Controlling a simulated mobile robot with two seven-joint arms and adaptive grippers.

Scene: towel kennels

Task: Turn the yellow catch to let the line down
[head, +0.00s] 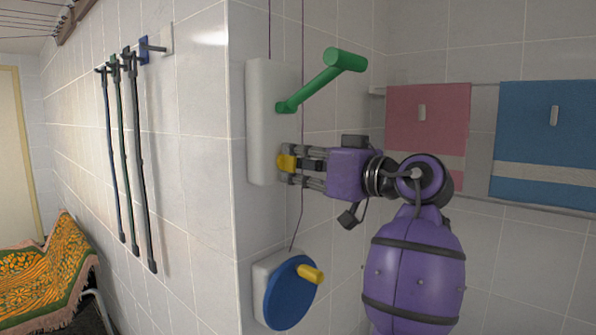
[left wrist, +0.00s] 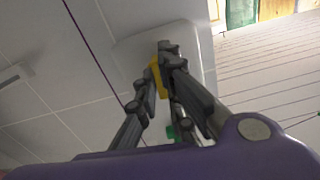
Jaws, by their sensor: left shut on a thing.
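The yellow catch (head: 286,161) is on the lower part of a white wall plate (head: 260,120). My left gripper (head: 290,165) is shut on the catch, with its fingers reaching in from the right. In the left wrist view the catch (left wrist: 155,78) shows partly between the fingertips, which hide much of it. A green crank handle (head: 330,78) sticks out from the plate above my gripper. A thin purple line (head: 302,205) runs down the wall past the plate to a blue reel (head: 284,297) with a yellow knob (head: 311,274). My right gripper is not in view.
Pink (head: 425,120) and blue (head: 545,130) towels hang on a rail at the right, behind my arm. Several dark leads or poles (head: 134,150) hang from hooks on the left wall. A patterned orange and green cloth (head: 45,270) lies at lower left.

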